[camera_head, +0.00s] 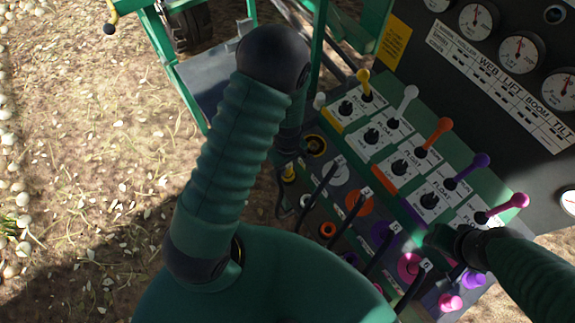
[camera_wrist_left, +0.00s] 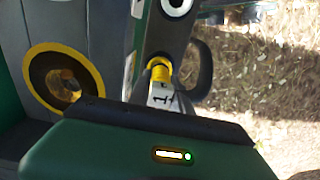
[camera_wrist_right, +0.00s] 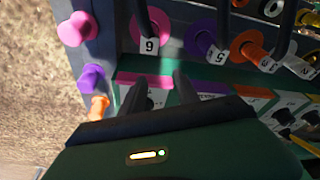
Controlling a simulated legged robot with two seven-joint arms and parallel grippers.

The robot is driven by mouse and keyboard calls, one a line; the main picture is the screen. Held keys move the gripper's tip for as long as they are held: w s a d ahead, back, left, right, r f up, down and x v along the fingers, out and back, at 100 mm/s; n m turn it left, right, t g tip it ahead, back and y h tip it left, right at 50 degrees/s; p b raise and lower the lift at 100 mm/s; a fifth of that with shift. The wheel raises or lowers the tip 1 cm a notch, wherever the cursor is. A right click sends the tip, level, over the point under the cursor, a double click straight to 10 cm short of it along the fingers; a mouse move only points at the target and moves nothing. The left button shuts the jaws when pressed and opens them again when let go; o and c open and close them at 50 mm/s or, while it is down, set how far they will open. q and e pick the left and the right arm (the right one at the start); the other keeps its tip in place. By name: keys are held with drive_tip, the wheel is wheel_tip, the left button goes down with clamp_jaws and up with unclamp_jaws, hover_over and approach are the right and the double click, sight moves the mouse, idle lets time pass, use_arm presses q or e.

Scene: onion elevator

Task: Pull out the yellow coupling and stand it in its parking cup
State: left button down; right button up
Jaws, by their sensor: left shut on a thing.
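My left gripper (camera_head: 291,148) is at the upper left corner of the coupling panel, largely behind my arm. It is shut on the yellow coupling (camera_wrist_left: 160,72), which has a white tag marked 1 and a black hose loop beside it. In the head view a yellow part (camera_head: 289,173) shows just below that gripper. The yellow-ringed socket (camera_wrist_left: 63,78) is empty, beside the coupling. The yellow parking cup cannot be told apart from the coupling, so whether the coupling is seated is unclear. My right gripper (camera_wrist_right: 160,88) is open and empty over the panel's other end.
Tagged hoses sit in the orange, purple and pink (camera_wrist_right: 150,28) sockets. Small cups, such as the orange one (camera_head: 327,229), line the panel edge. Several coloured levers (camera_head: 437,133) and gauges (camera_head: 520,52) stand behind. Straw-covered ground (camera_head: 80,130) lies to the left.

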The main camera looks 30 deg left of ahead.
drive_tip(key=shift+s+f, duration=0.15)
use_arm(q)
drive_tip(key=c, duration=1.1)
unclamp_jaws()
use_arm(e)
drive_tip(key=shift+s, duration=0.1)
use_arm(q)
drive_tip(key=shift+o, duration=1.4)
drive_tip(key=shift+w, duration=0.1)
